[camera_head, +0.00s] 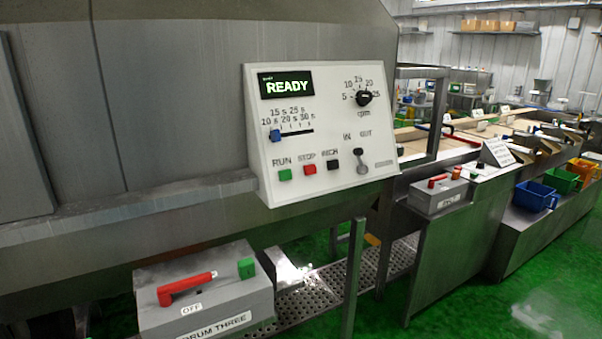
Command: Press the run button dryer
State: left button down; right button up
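A white control panel (325,182) is mounted on the front of a large grey metal machine (180,110). A black rpm knob (364,98) is at upper right, above an IN/OUT lever (361,158). Neither of my grippers is in view.
A grey box (240,295) labelled DRUM THREE, with a red handle (187,288) and green button (246,268), stands low at left. A second switch box (438,196) is at right. Blue (536,195) and green bins stand farther right. The green floor (460,300) is open at lower right.

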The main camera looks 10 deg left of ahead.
aim_at(286, 174)
jog(key=i+l, duration=0.15)
jog(key=l, duration=0.25)
jog(key=i+l+u, duration=0.15)
jog(key=l, duration=0.2)
jog(key=i+l, duration=0.1)
jog(key=l, duration=0.3)
jog(key=i+l+u, duration=0.15)
jog(key=l, duration=0.65)
jog(key=i+u, duration=0.05)
